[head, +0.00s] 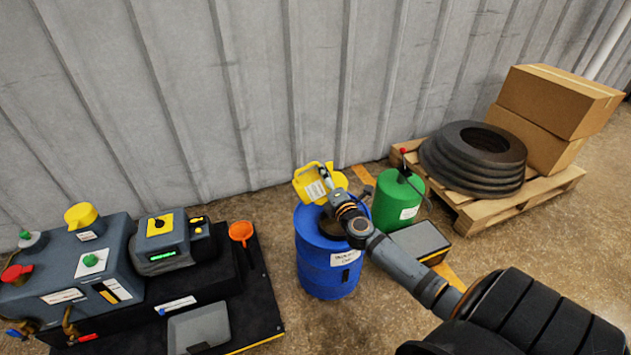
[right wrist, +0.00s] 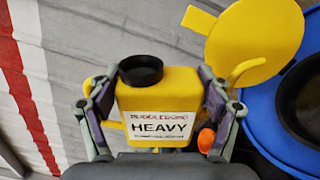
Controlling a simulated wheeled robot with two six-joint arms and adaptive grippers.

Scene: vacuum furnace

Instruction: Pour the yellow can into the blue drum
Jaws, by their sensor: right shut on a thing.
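The yellow can (head: 308,186) is held at the blue drum's (head: 327,272) upper back edge in the head view. In the right wrist view the can (right wrist: 163,88) shows a black round cap or mouth and a label reading "HEAVY". My right gripper (right wrist: 157,95) is shut on the can, with a finger on each side. The can looks tilted in the head view; I cannot tell if anything flows from it. The drum (right wrist: 262,110) stands right of the can in the wrist view, with a dark round opening and a yellow disc (right wrist: 258,40) at its rim. My left gripper is not in view.
A green canister (head: 398,200) and a grey case (head: 420,240) stand right of the drum. A pallet (head: 475,212) with dark rings and boxes is farther right. A dark bench unit with an orange funnel (head: 241,232) stands left. The corrugated wall is close behind.

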